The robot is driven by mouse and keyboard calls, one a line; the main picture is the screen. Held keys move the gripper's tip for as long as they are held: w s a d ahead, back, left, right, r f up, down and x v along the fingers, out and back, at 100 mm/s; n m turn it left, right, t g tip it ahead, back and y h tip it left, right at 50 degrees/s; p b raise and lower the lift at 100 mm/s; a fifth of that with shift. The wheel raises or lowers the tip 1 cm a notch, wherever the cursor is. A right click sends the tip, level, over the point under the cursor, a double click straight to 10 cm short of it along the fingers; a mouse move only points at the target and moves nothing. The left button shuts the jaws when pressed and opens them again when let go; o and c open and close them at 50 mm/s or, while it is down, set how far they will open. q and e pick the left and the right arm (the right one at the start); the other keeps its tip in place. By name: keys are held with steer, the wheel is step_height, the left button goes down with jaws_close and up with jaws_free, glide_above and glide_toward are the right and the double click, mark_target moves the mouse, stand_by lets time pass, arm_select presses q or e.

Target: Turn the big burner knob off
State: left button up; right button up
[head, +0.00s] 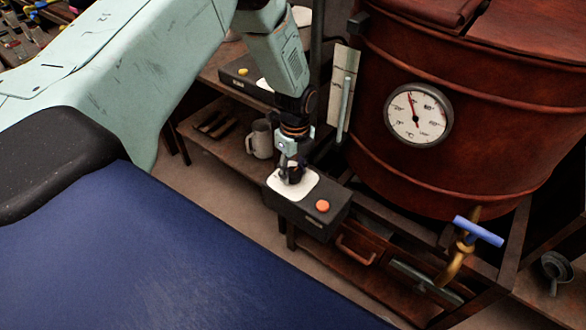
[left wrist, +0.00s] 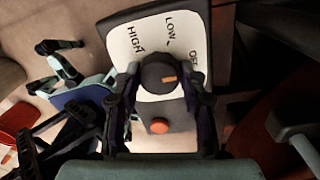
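A dark control box (head: 300,211) with a white panel stands on the wooden frame beside the vat. In the left wrist view its panel (left wrist: 121,42) reads HIGH, LOW and OFF from left to right. The round black knob (left wrist: 156,73) has an orange mark on its right side, on the side of OFF but a little below that word. My left gripper (left wrist: 159,80) has one finger on each side of the knob, seemingly with narrow gaps. In the head view this gripper (head: 291,173) is over the panel and hides most of the knob. My right gripper is not in view.
An orange button (head: 322,206) sits on the box near the knob. The red-brown vat (head: 475,110) with a round gauge (head: 418,115) stands close on the right. A blue-handled tap (head: 478,231) juts out below it. A mug (head: 260,139) and a second box (head: 245,78) are behind.

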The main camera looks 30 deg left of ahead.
mark_target(294, 170)
arm_select(q)
steer(key=o, duration=0.5)
step_height(294, 170, up, 12)
steer(key=shift+w, duration=0.15)
stand_by(0.4)
stand_by(0.4)
